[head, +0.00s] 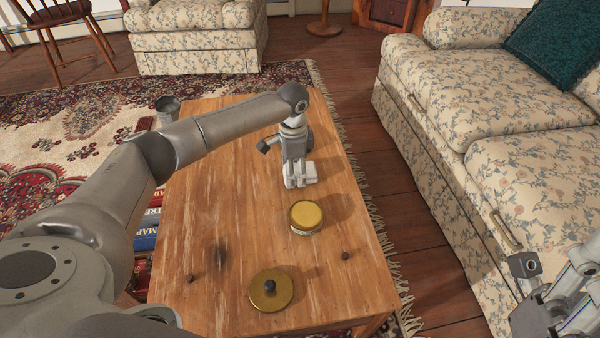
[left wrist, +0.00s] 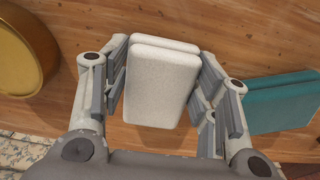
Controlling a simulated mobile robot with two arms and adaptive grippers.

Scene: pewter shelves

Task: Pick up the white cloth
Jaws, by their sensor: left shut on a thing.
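The white cloth (left wrist: 163,85) looks like a folded, thick rectangular pad in the left wrist view. It sits between the two fingers of my left gripper (left wrist: 160,100), which is shut on it. In the head view my left gripper (head: 300,180) points down over the wooden table, behind the gold tin; the cloth is hard to tell from the pale fingers there. My right gripper (head: 555,315) is at the lower right, partly cut off, beside the sofa; its fingers are not clear.
A gold round tin (head: 306,217) and a gold lid with a dark knob (head: 271,290) are on the wooden table (head: 205,220). A teal flat object (left wrist: 282,102) lies right of the cloth. A floral sofa (head: 480,110) stands right.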

